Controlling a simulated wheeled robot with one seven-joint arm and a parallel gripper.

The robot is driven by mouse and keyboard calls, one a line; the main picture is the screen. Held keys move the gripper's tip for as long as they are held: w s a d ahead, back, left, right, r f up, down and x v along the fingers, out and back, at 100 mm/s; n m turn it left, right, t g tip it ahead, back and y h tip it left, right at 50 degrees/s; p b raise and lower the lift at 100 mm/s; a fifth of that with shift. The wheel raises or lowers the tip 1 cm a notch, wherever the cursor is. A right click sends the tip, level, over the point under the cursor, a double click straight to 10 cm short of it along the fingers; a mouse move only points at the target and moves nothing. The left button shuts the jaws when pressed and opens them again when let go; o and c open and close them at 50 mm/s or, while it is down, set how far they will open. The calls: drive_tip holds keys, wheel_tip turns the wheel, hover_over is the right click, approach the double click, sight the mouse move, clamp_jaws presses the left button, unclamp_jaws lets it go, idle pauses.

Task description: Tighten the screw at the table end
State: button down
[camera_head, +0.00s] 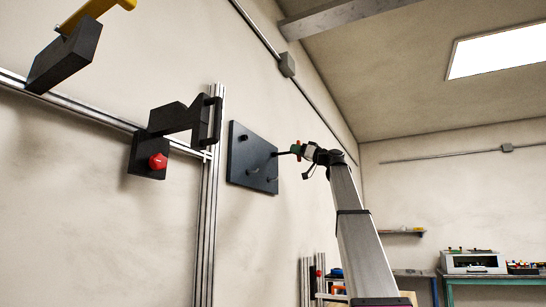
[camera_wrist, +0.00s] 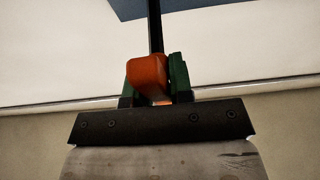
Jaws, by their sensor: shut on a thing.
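My gripper (camera_head: 295,150) is raised in front of the wall, just right of a dark peg panel (camera_head: 240,165). In the wrist view my gripper (camera_wrist: 155,82) has green fingers shut around an orange block-like handle (camera_wrist: 147,75). A black shaft (camera_wrist: 155,25) runs away from the handle to the top edge of the picture. In the head view a thin dark shaft points left from the fingers to the panel's edge; I cannot tell whether it touches the panel. I cannot make out a table-end screw in either view.
A vertical metal profile (camera_head: 207,225) and a rail (camera_head: 90,113) stand left of the panel. A black bracket (camera_head: 175,118) and a red knob (camera_head: 158,161) are on them. A yellow-handled black block (camera_head: 62,58) is upper left. Benches with a white machine (camera_head: 472,262) are far right.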

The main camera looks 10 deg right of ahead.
drive_tip(key=shift+s+d, duration=0.1)
idle(0.5)
drive_tip(key=d, duration=0.1)
drive_tip(key=s+d, duration=0.2)
drive_tip(key=d, duration=0.1)
drive_tip(key=shift+s, duration=0.25)
idle(0.6)
idle(0.5)
